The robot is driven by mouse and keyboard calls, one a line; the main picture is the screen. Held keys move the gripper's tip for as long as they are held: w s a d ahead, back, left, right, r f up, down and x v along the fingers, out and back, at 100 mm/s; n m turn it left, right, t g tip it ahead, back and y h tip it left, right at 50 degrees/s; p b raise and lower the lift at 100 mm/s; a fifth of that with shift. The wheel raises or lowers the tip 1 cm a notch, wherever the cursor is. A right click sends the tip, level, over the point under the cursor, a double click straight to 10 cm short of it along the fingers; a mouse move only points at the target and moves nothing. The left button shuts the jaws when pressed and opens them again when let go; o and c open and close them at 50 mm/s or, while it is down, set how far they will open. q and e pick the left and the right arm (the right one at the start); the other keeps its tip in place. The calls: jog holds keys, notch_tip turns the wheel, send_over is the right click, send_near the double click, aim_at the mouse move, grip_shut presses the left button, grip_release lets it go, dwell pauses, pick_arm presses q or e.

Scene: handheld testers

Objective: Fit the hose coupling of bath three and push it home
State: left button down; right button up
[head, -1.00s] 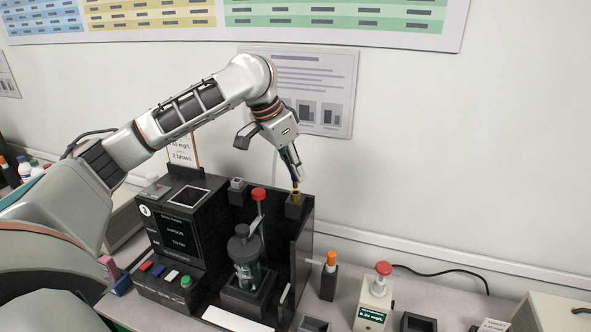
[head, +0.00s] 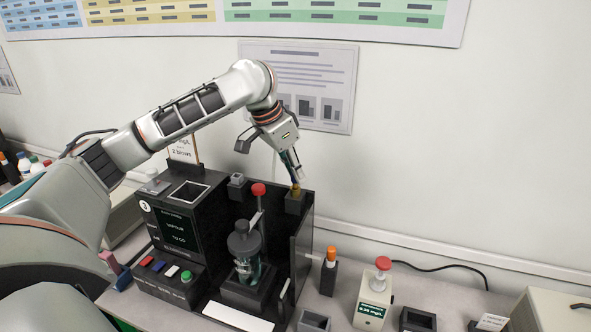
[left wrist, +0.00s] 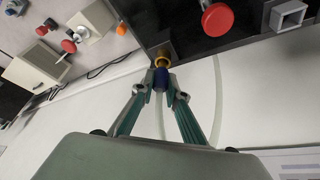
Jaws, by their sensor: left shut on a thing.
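Bath three is the black station (head: 180,228) with a round 3 mark and a lit screen. A brass fitting (head: 296,189) stands on a black block at its back right corner; the left wrist view shows it as a gold ring (left wrist: 162,57). My left gripper (head: 295,177) is above this fitting, pointing down, shut on the dark blue hose coupling (left wrist: 161,79). The coupling's end meets the gold ring in the left wrist view; how deep it sits is hidden. A pale hose (left wrist: 160,120) shows behind the fingers. My right gripper is out of view.
A clear vessel with a dark lid (head: 245,245) and a red-topped rod (head: 258,190) stand inside the station. The station's right side wall (head: 302,245) is close to the fitting. An orange-capped item (head: 330,258) and a red-knobbed tester (head: 372,300) stand to the right.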

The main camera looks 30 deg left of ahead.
pick_arm(q)
jog(key=shift+f, duration=0.9)
jog(key=c, duration=1.9)
grip_release()
jog(key=shift+a+r, duration=0.1)
jog(key=shift+r, duration=0.25)
jog(key=v, duration=1.1)
jog(key=shift+s+r, duration=0.1)
jog(key=shift+r, duration=0.05)
